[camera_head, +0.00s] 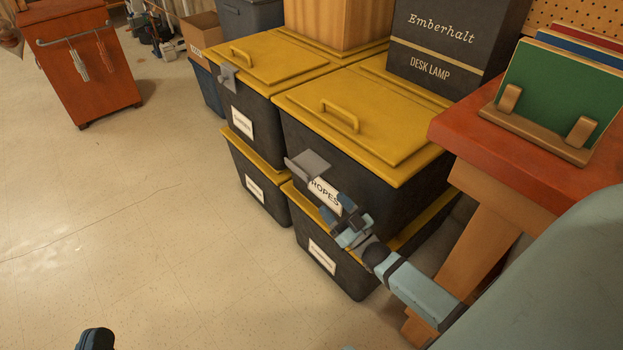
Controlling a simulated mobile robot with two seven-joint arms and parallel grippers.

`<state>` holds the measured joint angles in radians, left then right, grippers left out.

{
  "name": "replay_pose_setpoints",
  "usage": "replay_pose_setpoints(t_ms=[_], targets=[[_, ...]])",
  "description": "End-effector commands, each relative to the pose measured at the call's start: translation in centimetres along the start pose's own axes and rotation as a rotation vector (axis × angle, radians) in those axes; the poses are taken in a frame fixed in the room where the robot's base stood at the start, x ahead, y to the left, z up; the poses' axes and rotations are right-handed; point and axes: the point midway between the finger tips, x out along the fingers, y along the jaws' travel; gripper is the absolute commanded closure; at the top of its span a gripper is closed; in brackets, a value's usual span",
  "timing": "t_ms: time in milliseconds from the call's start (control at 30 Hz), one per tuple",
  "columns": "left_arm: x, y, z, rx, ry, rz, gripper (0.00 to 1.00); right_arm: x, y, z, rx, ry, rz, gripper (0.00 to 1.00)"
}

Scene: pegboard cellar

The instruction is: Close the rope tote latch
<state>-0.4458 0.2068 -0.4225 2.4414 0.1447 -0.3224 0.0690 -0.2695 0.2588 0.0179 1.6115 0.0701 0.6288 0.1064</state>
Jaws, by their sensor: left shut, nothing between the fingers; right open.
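The rope tote (380,180) is a black bin with a yellow lid (365,115), stacked on another tote. Its white label (325,190) reads "ROPES", partly covered. The grey latch (308,165) sticks outward from the front, just under the lid edge, so it stands open. My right gripper (338,208) is open and empty in front of the tote, below and right of the latch, overlapping the label's right end. I cannot tell whether it touches the tote. My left gripper (95,340) shows only its dark tip at the bottom left edge, shut and far from the tote.
A neighbouring yellow-lidded tote (255,105) stands left, its grey latch (228,77) hanging down against the front. A red-topped bench (465,130) borders the right. The floor at left is clear.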

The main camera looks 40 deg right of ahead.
Motion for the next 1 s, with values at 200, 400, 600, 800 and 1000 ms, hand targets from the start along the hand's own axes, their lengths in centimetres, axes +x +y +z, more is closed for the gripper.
replay_pose_setpoints(t_ms=[200, 400, 600, 800, 1000], targets=[[0.2, -0.5, 1.7, 0.012, -0.056, 0.007, 1.0, 4.9, -0.1, 0.1, -0.001, 0.005, -0.001, 0.46], [0.1, -0.6, 2.9, 0.006, -0.098, 0.011, 1.0, 8.0, 0.0, 0.1, 0.0, 0.003, -0.001, 0.46], [0.1, -0.6, 3.4, 0.004, -0.117, 0.012, 1.0, 9.3, -0.1, 0.0, 0.0, 0.0, -0.001, 0.46], [0.0, -0.6, 3.5, 0.003, -0.122, 0.012, 1.0, 9.5, -0.1, 0.0, 0.0, -0.001, -0.001, 0.46], [0.0, -0.6, 3.4, 0.003, -0.12, 0.012, 1.0, 9.5, -0.1, 0.0, 0.0, -0.001, -0.001, 0.74]])
